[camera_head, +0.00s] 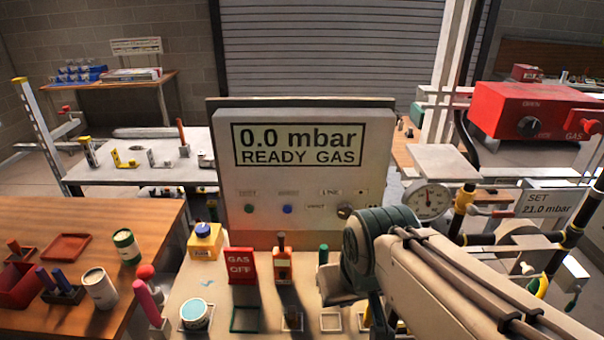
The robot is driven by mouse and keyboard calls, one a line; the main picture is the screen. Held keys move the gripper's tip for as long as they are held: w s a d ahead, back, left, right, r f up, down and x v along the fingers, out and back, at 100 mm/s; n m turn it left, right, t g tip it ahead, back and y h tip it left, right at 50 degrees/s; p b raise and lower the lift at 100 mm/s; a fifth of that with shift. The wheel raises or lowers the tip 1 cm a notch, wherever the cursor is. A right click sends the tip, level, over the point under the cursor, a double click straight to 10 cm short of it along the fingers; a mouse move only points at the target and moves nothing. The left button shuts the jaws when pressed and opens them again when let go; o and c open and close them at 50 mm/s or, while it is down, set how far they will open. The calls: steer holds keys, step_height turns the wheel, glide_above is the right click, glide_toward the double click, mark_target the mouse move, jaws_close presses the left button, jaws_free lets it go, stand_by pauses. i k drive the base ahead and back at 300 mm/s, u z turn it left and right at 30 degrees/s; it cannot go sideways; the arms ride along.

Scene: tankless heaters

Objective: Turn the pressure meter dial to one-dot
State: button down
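The pressure meter (228,200) is a grey upright box with a display reading "0.0 mbar READY GAS". Its dial is a small dark round knob (345,211) at the lower right of the face. A one-dot mark (361,192) sits above and right of the knob, and a two-dot mark (372,208) lies to its right. A "LINE" label is above the knob, and another label is to its left. I cannot tell which mark the knob points to. My arm comes from the lower right, its teal joint just below the knob. My gripper is not visible.
A red "GAS OFF" sign (241,266), an orange bottle (282,266) and a yellow container (205,241) stand before the meter. A round gauge (430,200) and a red valve box (535,112) are at right. A wooden table (80,225) with small items is at left.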

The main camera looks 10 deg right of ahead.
mark_target(344, 210)
steer(key=k, duration=1.2)
steer(key=z, duration=0.8)
steer(key=i, duration=1.35)
steer(key=u, duration=0.5)
